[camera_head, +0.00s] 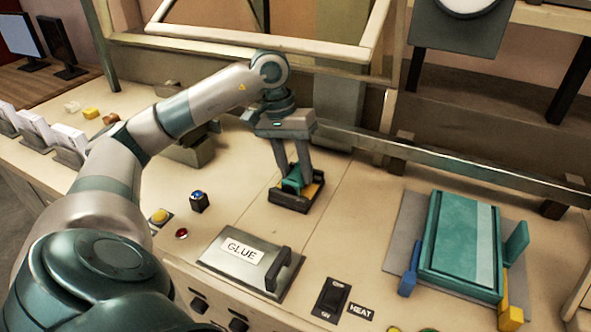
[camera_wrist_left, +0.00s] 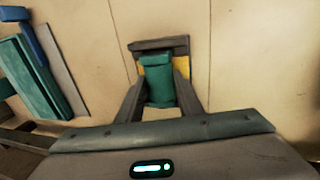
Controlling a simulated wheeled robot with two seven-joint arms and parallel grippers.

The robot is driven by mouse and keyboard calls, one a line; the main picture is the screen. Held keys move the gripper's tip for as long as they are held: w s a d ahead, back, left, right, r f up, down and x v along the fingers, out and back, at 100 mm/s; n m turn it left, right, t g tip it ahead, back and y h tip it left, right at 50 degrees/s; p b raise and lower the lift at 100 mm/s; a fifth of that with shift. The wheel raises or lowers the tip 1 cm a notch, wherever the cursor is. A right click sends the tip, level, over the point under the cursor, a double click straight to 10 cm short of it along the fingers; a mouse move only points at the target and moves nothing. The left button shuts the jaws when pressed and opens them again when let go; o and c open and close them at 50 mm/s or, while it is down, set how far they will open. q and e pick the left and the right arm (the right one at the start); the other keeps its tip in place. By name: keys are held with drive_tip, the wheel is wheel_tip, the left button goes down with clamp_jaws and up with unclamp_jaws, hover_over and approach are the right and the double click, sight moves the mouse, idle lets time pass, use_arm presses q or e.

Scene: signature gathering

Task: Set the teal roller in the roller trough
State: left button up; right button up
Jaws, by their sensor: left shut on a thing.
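The teal roller (camera_head: 291,182) is between the fingers of my left gripper (camera_head: 295,180), which is shut on it. The roller trough (camera_head: 290,206), dark with yellow parts, sits on the bench directly under the fingertips. In the left wrist view the roller (camera_wrist_left: 159,82) lies between the two fingers, with the trough's dark end (camera_wrist_left: 160,44) beyond it and yellow on both sides. The roller appears in or just over the trough; whether it rests on the bottom is hidden. My right gripper is in neither view.
A GLUE lid (camera_head: 250,262) with a dark handle is in front. A HEAT switch (camera_head: 330,298) is near the front edge. A teal book-like block (camera_head: 458,240) lies on a grey plate at right. A metal rail (camera_head: 440,158) runs behind. Bare bench lies right of the trough.

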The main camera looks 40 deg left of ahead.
use_arm(q)
drive_tip(key=o, duration=1.2)
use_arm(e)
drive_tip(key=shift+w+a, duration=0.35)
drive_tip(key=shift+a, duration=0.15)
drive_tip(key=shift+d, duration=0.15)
